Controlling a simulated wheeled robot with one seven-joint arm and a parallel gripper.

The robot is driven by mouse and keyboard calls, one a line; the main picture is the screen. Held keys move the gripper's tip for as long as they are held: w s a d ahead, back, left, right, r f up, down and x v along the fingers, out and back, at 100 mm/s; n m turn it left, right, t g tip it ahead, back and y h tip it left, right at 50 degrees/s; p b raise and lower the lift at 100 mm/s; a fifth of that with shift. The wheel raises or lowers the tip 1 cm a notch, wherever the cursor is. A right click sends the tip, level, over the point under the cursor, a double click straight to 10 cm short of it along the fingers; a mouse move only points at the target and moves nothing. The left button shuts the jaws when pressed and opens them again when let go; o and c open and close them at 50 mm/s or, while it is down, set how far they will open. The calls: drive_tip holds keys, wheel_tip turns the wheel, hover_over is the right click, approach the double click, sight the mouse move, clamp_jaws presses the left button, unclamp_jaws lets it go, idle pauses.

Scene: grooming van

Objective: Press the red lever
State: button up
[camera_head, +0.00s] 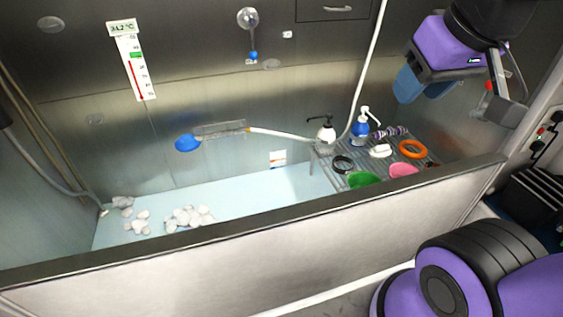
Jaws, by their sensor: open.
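My gripper (462,92) is at the upper right, raised in front of the steel back wall, with its jaws apart and nothing seen between them. A small red piece (488,86) shows beside its grey right-hand part. It may be the end of the red lever, but most of it is hidden and I cannot tell whether the gripper touches it.
The tub (250,203) holds white stones; its front wall (260,265) lies between it and me. A rack (335,178) at its right holds bottles, an orange ring and bowls. A temperature gauge (133,68) hangs on the wall. A panel (540,138) with a small red part stands at far right.

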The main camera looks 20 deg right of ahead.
clamp_jaws()
drive_tip(key=w+d+f+m+h, duration=0.1)
drive_tip(key=w+d+m+h, duration=0.2)
drive_tip(key=w+d+m, duration=1.05)
drive_tip(key=s+d+f+m+h, duration=0.1)
drive_tip(key=d+f+m, duration=0.1)
drive_tip(key=d, duration=1.4)
drive_tip(key=s+d+f+m+h, duration=0.1)
drive_tip(key=d+f+m, duration=0.2)
drive_tip(key=d, duration=1.3)
wheel_tip(320, 180, down, 2)
drive_tip(key=shift+d+f+h, duration=0.2)
drive_tip(key=shift+h, duration=0.1)
drive_tip(key=shift+m, duration=0.25)
